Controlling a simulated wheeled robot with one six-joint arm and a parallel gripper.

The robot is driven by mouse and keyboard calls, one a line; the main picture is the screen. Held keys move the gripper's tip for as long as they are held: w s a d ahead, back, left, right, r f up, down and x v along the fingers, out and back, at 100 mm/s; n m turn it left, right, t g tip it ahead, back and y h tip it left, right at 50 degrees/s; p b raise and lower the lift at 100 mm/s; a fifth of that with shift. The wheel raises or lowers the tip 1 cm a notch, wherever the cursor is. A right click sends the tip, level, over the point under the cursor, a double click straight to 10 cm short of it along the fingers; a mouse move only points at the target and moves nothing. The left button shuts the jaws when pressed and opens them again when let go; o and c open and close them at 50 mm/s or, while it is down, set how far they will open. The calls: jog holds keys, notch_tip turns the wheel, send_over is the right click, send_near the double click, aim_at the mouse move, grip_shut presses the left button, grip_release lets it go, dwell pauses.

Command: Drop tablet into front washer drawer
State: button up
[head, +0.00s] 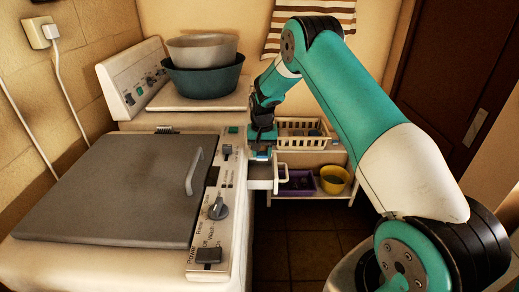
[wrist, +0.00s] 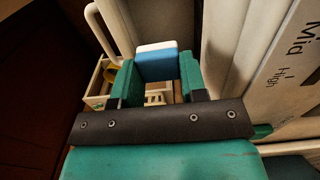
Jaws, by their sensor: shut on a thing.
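My gripper (wrist: 157,78) has its green fingers shut on the tablet (wrist: 157,63), a small blue block with a white top. In the head view my gripper (head: 262,143) points down beside the front washer's control panel, and a bit of blue shows at its fingertips. The tablet is over or close to the drawer; the exact gap is unclear.
The front washer (head: 110,190) has a closed grey lid and a control panel with a knob (head: 218,211). A second washer behind bears stacked basins (head: 205,80). A low rack beyond the drawer holds a cream basket (head: 300,127), a purple tray (head: 298,182) and a yellow bowl (head: 333,184).

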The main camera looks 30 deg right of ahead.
notch_tip(320, 180, down, 4)
jog(key=shift+r+b, duration=0.2)
jog(key=shift+b, duration=0.55)
jog(key=o, duration=1)
jog(key=shift+r, duration=0.1)
notch_tip(320, 180, up, 17)
jog(key=b, duration=0.3)
jog(key=shift+r+b, duration=0.15)
jog(key=shift+b, duration=0.25)
